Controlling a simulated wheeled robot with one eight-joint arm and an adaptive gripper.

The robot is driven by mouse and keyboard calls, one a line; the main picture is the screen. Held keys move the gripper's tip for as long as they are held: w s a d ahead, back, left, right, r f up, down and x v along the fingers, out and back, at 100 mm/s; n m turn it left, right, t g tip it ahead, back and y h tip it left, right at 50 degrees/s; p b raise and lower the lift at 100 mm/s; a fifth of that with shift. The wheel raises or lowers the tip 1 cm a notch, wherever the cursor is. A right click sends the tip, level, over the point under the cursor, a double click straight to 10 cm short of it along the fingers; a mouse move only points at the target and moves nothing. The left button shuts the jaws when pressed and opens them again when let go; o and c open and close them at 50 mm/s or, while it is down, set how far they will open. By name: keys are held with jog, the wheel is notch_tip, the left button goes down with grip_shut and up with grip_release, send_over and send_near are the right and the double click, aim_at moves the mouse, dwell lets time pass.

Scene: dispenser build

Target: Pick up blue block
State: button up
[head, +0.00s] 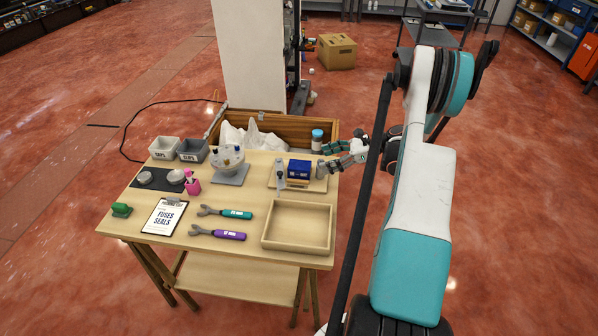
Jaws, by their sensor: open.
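The blue block (299,169) sits in a wooden holder on a light board (318,186) at the back right of the table. Grey upright pieces stand at its left and right. My gripper (322,160) reaches in from the right, its teal and grey fingers spread open beside the block's right side. The fingers look empty. From this view I cannot tell whether a fingertip touches the block or the grey piece beside it.
An empty wooden tray (265,240) lies in front of the block.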

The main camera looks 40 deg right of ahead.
aim_at(302, 165)
jog(key=x, duration=0.4)
jog(key=shift+w+b, duration=0.1)
jog(key=shift+b, duration=0.3)
jog(key=shift+b+x, duration=1.2)
jog(key=shift+x, duration=1.6)
jog(key=shift+a+r, duration=0.1)
jog(key=shift+r, duration=0.05)
jog(key=shift+c, duration=0.6)
grip_shut()
jog(key=shift+r, duration=0.1)
